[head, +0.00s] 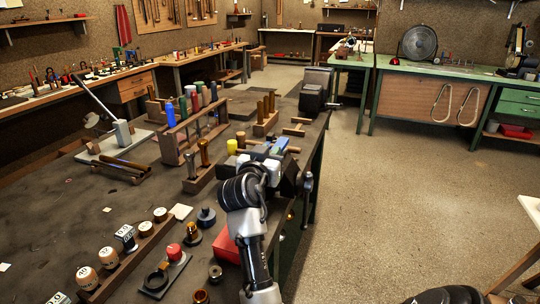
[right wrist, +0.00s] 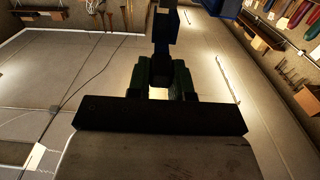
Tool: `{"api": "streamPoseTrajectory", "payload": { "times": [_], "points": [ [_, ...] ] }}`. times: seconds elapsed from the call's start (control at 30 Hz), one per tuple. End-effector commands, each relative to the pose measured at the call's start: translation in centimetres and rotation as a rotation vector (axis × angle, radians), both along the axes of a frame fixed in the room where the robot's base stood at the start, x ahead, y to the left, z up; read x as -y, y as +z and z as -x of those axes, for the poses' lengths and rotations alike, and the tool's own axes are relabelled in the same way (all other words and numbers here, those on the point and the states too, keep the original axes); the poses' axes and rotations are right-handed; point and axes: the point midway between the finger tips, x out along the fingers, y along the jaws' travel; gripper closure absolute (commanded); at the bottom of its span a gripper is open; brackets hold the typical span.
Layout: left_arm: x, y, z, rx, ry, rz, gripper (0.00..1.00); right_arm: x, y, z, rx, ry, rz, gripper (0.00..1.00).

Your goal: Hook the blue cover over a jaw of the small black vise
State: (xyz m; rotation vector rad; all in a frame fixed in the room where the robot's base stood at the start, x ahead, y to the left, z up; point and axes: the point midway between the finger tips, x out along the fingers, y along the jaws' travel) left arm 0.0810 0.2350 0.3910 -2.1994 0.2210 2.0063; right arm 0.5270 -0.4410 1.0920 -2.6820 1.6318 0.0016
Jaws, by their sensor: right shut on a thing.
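My right gripper (head: 270,162) is at the right edge of the dark bench, its arm reaching up from the bottom of the head view. It is shut on a small blue piece, the blue cover (head: 280,145), of which only a part shows at its far side. The small black vise (head: 291,178) is at the bench edge just right of my gripper, partly hidden by it. Its handle (head: 308,184) hangs over the edge. I cannot tell whether the cover touches a jaw. In the right wrist view a dark bar crosses the middle. My left gripper is not in view.
A larger black vise (head: 315,90) stands at the bench's far end. A wooden rack of coloured handles (head: 188,130) and a low wooden block with tools (head: 200,172) stand to the left. A red box (head: 226,246) is close by my arm.

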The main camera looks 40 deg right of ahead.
Motion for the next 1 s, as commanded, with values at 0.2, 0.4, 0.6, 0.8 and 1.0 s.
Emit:
{"api": "streamPoseTrajectory", "payload": {
  "times": [0.2,0.4,0.6,0.8,1.0],
  "points": [
    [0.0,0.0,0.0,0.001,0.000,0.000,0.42,0.0,0.0,0.0,0.000,0.000,0.001,1.00],
    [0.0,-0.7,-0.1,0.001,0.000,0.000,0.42,0.0,-0.7,0.0,0.000,0.000,0.001,1.00],
    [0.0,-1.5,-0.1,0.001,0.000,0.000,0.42,0.0,-1.5,0.0,0.000,0.000,0.001,1.00],
    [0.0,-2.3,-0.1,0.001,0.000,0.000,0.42,0.0,-2.3,0.0,0.000,0.000,0.001,1.00],
    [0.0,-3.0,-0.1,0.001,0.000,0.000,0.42,0.0,-3.1,0.0,0.000,0.000,0.001,1.00]
  ]
}}
